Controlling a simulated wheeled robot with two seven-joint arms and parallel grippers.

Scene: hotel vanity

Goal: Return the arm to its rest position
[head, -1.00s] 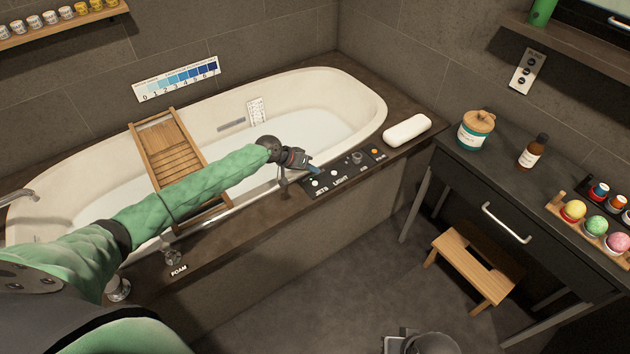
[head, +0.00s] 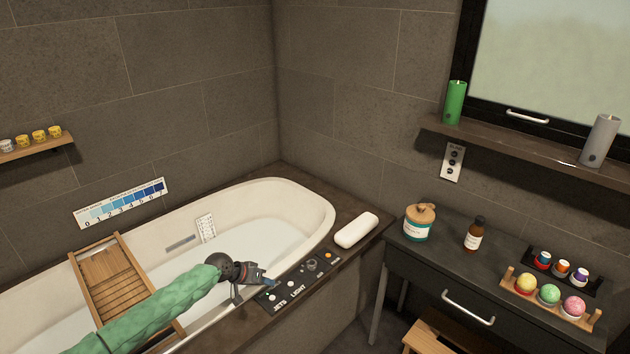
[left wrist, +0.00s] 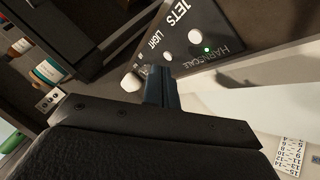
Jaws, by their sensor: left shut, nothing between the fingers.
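My left arm, in a green sleeve (head: 165,308), reaches in from the lower left over the bathtub (head: 318,212). My left gripper (head: 272,283) is shut and empty. Its tip is by the JETS end of the black control panel (head: 303,278) on the tub's rim. In the left wrist view the shut fingers (left wrist: 160,85) point at the panel (left wrist: 185,40), near the white knobs; I cannot tell whether they touch it. A small green light (left wrist: 207,49) shows beside one knob. My right gripper is not in view.
A wooden bath tray (head: 84,285) spans the tub. A white pillow-shaped object (head: 356,231) lies on the rim's right corner. The dark vanity (head: 420,262) at right holds a jar (head: 419,226), a brown bottle (head: 474,236) and a rack of coloured balls (head: 509,283). A wooden stool (head: 425,340) stands below.

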